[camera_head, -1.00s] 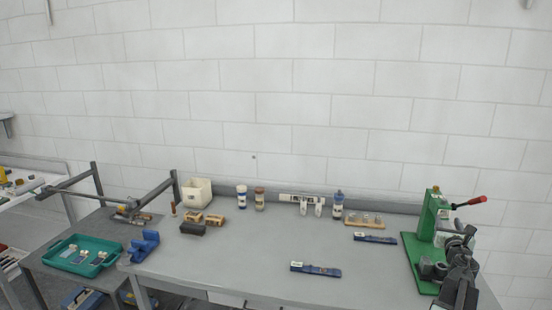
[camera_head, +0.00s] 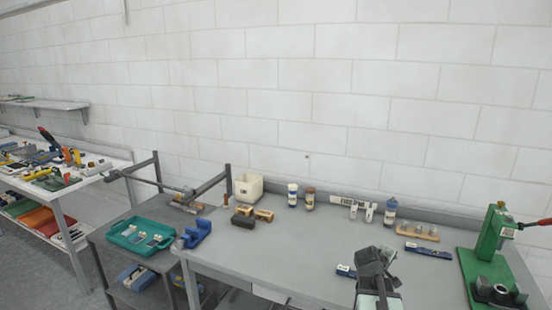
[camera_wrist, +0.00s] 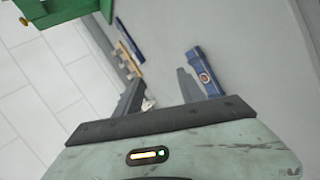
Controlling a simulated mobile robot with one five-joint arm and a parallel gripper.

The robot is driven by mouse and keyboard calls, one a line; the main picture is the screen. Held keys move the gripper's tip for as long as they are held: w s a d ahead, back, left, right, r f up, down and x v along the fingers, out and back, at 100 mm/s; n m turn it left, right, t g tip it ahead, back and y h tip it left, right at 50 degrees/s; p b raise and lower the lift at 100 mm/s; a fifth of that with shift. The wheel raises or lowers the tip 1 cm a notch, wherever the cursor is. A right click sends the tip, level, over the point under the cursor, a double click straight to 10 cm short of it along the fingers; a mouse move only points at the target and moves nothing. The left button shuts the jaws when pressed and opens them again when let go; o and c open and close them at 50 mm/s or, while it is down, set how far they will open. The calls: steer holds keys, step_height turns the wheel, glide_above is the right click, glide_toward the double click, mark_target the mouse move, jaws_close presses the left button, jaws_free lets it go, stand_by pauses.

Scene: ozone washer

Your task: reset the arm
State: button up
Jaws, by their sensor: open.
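My gripper (camera_wrist: 160,92) is open in the wrist view, with its two dark fingers apart and nothing between them. In the head view my arm and gripper (camera_head: 372,262) stand over the front of the grey workbench (camera_head: 235,262), right of its middle. The arm partly hides a blue box-shaped item (camera_head: 345,271) lying on the bench. That blue item also shows in the wrist view (camera_wrist: 203,72), just beyond one finger and apart from it.
A green press (camera_head: 492,245) with a red handle stands at the right of the bench. Bottles (camera_head: 309,198), a white bin (camera_head: 247,189) and a wooden holder (camera_head: 417,232) line the back. A teal tray (camera_head: 113,240) sits on a lower table at left.

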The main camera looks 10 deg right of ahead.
steer(key=s+a+f+m+g+y+b, duration=0.1)
steer(key=s+a+f+m+g+y, duration=0.2)
steer(key=a, duration=1)
steer(key=s+a+f+g+y, duration=0.1)
steer(key=s+a+f+y, duration=0.25)
steer(key=a, duration=0.95)
steer(key=s+a+f+m+g+y+b, duration=0.1)
steer(key=s+a+f+m+g+y, duration=0.3)
steer(key=a, duration=1)
step_height(320, 180, down, 22)
steer(key=w+d+n+t+h+b, duration=0.1)
steer(key=w+n+t+h+b, duration=0.1)
steer(key=b, duration=1.9)
step_height(320, 180, up, 15)
steer(key=p, duration=1.5)
